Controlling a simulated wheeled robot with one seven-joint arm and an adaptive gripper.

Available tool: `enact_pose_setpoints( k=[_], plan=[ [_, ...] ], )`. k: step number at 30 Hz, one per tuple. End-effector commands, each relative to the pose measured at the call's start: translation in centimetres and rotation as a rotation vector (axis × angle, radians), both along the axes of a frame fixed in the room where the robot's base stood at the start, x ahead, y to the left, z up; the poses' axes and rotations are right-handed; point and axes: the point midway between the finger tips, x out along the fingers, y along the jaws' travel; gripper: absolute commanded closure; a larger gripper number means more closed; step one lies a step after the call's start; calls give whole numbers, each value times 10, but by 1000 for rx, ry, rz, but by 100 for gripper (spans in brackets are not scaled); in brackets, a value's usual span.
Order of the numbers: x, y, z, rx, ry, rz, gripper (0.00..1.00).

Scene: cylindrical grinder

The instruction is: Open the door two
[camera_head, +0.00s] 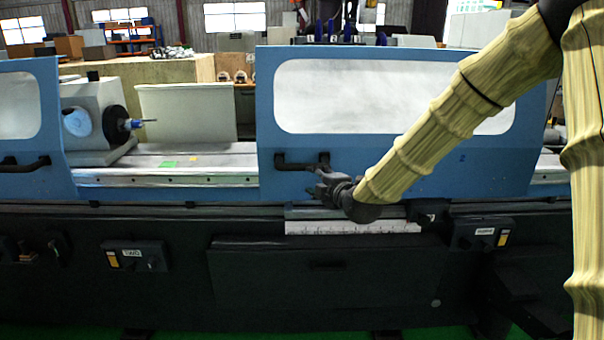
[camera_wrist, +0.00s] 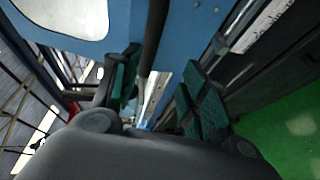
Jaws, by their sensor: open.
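A blue sliding door (camera_head: 262,110) with a large pale window stands at the middle of the machine. Its dark bar handle (camera_head: 298,166) is low on the left side of the door. My gripper (camera_head: 316,190) is in front of the door, by the handle's right end and slightly below it. In the wrist view my gripper (camera_wrist: 160,88) is open, with green-padded fingers spread apart. The dark handle bar (camera_wrist: 153,38) runs down from the top into the space between the fingers. I cannot tell whether a finger touches it.
A second blue door (camera_head: 50,105) with its own handle (camera_head: 24,164) is at the left. Between the doors is an open gap showing the spindle unit (camera_head: 100,120) and bed (camera_head: 190,165). Control boxes (camera_head: 135,256) and (camera_head: 482,233) sit on the dark front. The floor (camera_wrist: 285,130) is green.

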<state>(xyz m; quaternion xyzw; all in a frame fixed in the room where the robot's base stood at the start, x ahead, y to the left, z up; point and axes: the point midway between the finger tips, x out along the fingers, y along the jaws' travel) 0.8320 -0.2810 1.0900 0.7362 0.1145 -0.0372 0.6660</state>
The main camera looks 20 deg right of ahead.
Motion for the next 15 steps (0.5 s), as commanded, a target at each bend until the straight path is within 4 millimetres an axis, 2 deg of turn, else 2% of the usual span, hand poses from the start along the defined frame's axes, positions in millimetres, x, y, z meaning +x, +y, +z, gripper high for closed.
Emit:
enact_pose_setpoints(
  k=[2, 5, 15],
  plan=[
    [3, -2, 11, -22, -25, 4, 56],
    [7, -2, 15, -33, -34, 5, 56],
    [41, 1, 9, -32, -32, 4, 56]
  ],
)
